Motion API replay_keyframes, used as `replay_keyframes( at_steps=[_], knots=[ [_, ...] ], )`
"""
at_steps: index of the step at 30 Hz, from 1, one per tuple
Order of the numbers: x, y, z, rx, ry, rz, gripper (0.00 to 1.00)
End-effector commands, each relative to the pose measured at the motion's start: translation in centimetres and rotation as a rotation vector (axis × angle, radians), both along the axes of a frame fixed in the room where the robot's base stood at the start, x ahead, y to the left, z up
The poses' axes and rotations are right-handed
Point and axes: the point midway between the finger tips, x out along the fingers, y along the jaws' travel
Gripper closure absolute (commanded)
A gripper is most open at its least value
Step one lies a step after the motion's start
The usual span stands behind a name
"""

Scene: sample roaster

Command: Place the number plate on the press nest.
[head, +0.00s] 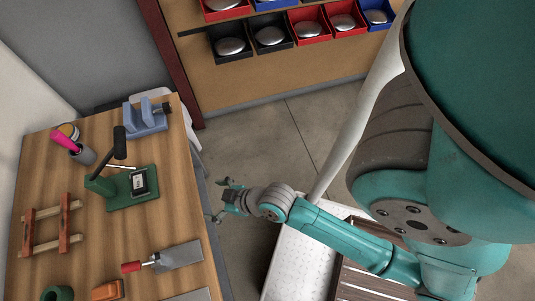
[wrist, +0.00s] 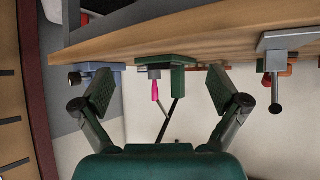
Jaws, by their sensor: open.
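The green press (head: 100,186) stands on the wooden bench, with its black-gripped lever raised. A small light plate with a dark border and dark marks (head: 139,182) lies on the press base, where the nest is. It looks like the number plate, lying flat; the nest under it is hidden. My gripper (head: 216,200) is open and empty, just off the bench's right edge and apart from the press. In the wrist view my open gripper (wrist: 160,90) has nothing between its fingers. The press (wrist: 178,62) shows beyond them, inverted; the plate cannot be made out there.
Bins (head: 231,44) line the far shelf. Floor (head: 248,140) beyond my gripper is clear.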

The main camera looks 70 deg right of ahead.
Motion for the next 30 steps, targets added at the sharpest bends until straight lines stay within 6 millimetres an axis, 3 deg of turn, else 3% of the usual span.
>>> replay_keyframes(
  at_steps=[1,8,15,22,30],
  knots=[
    [-2.0,0.2,0.1,-0.002,-0.009,-0.018,0.03],
    [-8.6,0.3,2.9,-0.014,-0.115,-0.091,0.03],
    [-14.8,0.6,8.0,-0.011,-0.240,-0.103,0.03],
    [-18.1,1.0,12.3,0.009,-0.329,-0.082,0.03],
    [-18.8,1.2,13.4,0.015,-0.355,-0.074,0.03]
  ],
)
